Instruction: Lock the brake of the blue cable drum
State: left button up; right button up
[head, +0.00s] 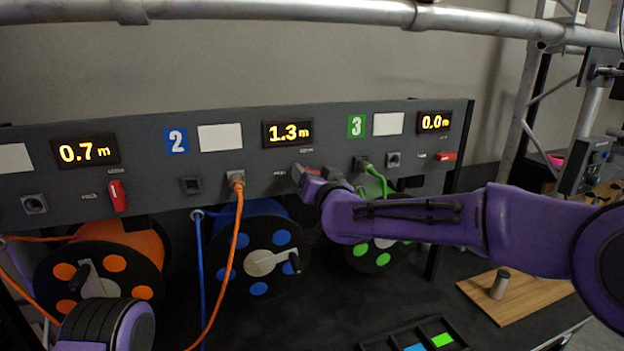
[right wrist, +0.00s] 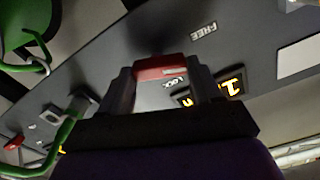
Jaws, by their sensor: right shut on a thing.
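The blue cable drum (head: 264,241) hangs below the dark panel, under the blue 2 sign (head: 176,141) and the 1.3 m display (head: 287,133). My right gripper (head: 305,174) is at the panel just below that display. In the right wrist view, its fingers (right wrist: 166,80) are shut on a red brake lever (right wrist: 165,68). The word LOCK shows right beside the lever, and FREE stands farther off at upper right. The gripper hides most of this lever in the head view, so its exact angle is unclear there. My left gripper is out of view.
Other red levers sit at the left (head: 118,195) and right (head: 446,156) of the panel (head: 256,180). An orange cable (head: 237,240) and a blue cable (head: 201,270) hang before the drums. The green drum (head: 372,258) is partly behind my right arm.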

jog(key=shift+w+d+f+m+b, duration=0.15)
jog(key=shift+m+b, duration=1.05)
jog(key=shift+m, duration=2.3)
jog(key=shift+s+d+r+m+b, duration=0.15)
jog(key=shift+m+b, duration=1)
jog(key=shift+m, duration=2.35)
jog(key=shift+w+f, duration=0.1)
jog(key=o, duration=1.1)
jog(key=shift+d, duration=0.1)
jog(key=shift+c, duration=0.2)
